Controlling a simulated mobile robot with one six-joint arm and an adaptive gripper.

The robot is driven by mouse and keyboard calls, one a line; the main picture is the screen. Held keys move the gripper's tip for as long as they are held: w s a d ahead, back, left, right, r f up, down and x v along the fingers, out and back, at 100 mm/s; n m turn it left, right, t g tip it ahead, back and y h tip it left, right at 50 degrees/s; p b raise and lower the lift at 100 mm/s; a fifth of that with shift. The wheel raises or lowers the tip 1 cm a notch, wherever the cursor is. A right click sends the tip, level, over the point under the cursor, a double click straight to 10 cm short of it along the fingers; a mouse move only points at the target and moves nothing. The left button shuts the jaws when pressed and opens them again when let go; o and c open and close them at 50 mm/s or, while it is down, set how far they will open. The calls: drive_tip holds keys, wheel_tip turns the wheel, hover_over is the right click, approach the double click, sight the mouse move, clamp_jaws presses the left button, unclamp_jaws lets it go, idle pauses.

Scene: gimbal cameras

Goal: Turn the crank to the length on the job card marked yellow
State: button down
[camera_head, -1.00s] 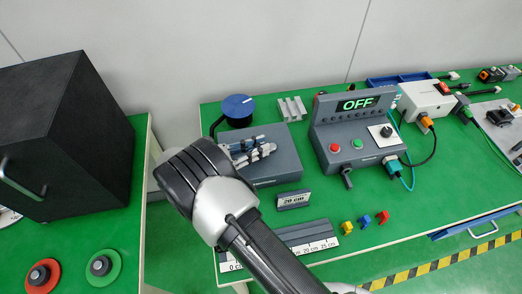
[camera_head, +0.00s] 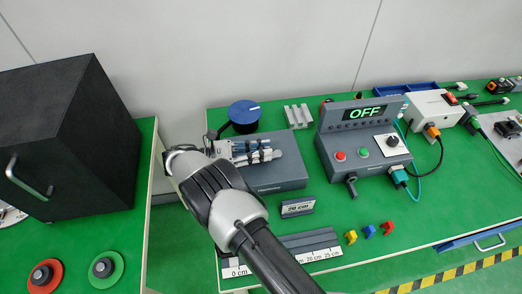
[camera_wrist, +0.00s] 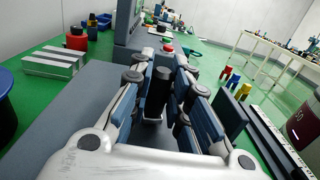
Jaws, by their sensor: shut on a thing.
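My gripper (camera_head: 252,152) is over the grey box (camera_head: 283,176) at the middle of the green bench. In the wrist view its fingers (camera_wrist: 162,92) are closed around a dark upright cylinder, the crank handle (camera_wrist: 162,80). The gripper hides most of the crank in the head view. A small grey card holder in front of the box carries a white card (camera_head: 298,208) that reads "20 cm". A ruler (camera_head: 318,253) marked from 0 cm to 25 cm lies near the front edge, partly covered by my arm. I cannot see a yellow mark on the card.
A control box (camera_head: 368,150) with display "OFF" stands right of the grey box. A blue-topped drum (camera_head: 243,112) stands behind the gripper. A black cabinet (camera_head: 75,140) is at left.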

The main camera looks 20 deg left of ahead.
drive_tip(key=c, duration=1.5)
unclamp_jaws()
drive_tip(key=shift+r, duration=0.1)
wheel_tip(320, 180, up, 10)
drive_tip(key=shift+f, duration=0.1)
